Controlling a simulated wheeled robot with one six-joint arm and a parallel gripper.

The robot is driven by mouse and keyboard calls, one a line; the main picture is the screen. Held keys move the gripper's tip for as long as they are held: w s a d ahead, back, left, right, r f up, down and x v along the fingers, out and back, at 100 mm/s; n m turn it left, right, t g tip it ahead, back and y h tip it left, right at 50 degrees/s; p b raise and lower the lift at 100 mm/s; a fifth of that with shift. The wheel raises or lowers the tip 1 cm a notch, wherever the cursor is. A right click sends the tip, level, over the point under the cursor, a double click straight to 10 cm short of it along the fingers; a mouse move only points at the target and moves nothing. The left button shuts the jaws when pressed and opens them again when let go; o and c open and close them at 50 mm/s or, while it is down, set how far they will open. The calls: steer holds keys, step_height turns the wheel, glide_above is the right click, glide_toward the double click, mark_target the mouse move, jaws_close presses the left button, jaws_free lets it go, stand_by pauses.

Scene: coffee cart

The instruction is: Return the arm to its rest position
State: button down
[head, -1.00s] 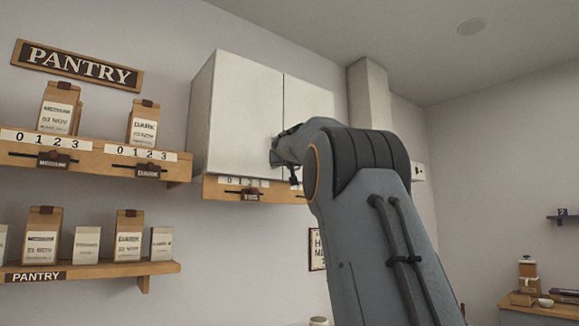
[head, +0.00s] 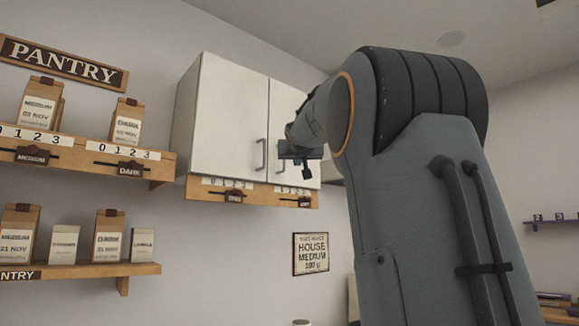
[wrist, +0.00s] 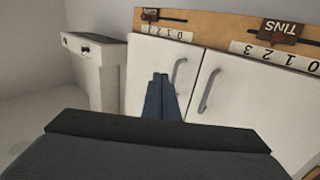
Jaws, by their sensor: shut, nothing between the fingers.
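My arm rises on the right side of the head view, with my gripper (head: 305,168) at its far end in front of the right door of the white wall cabinet (head: 232,115). In the wrist view my gripper (wrist: 160,76) shows as two bluish fingers closed together, with nothing held between them. The wrist picture is upside down, and the cabinet doors (wrist: 215,85) and their handles lie beyond the fingertips. Both doors look closed. Whether the fingers are clear of the right door is hard to judge.
A wooden slider rail (head: 210,194) runs under the cabinet. Pantry shelves with several coffee bags (head: 127,122) stand at the left. A house-medium sign (head: 310,254) hangs on the wall below the cabinet. A white boxy unit (wrist: 97,70) stands beside the cabinet in the wrist view.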

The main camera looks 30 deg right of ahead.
steer(key=shift+s, duration=0.6)
steer(key=s+a+f+n+g+y, duration=0.15)
steer(key=a+f, duration=0.45)
steer(key=f, duration=0.9)
steer(key=a+f+n+g+y, duration=0.1)
steer(key=a+f+g+y, duration=0.35)
steer(key=f, duration=0.95)
steer(key=s+a+f+n+g+y, duration=0.1)
steer(key=a+f, duration=0.7)
steer(key=f, duration=0.7)
steer(key=s+a+f+n+g+y, duration=0.1)
steer(key=s+a+f+g, duration=0.1)
steer(key=s+a+f, duration=0.3)
steer(key=s+a+f+n+g, duration=0.1)
steer(key=s+a+f+g, duration=0.2)
steer(key=s+f, duration=1)
steer(key=s+a+f+n+g+y, duration=0.1)
steer(key=s+a+f+g, duration=0.2)
steer(key=s+a+f, duration=0.4)
steer(key=s+f, duration=0.2)
steer(key=s, duration=0.3)
steer(key=shift+a+y, duration=0.3)
steer(key=shift+a, duration=0.1)
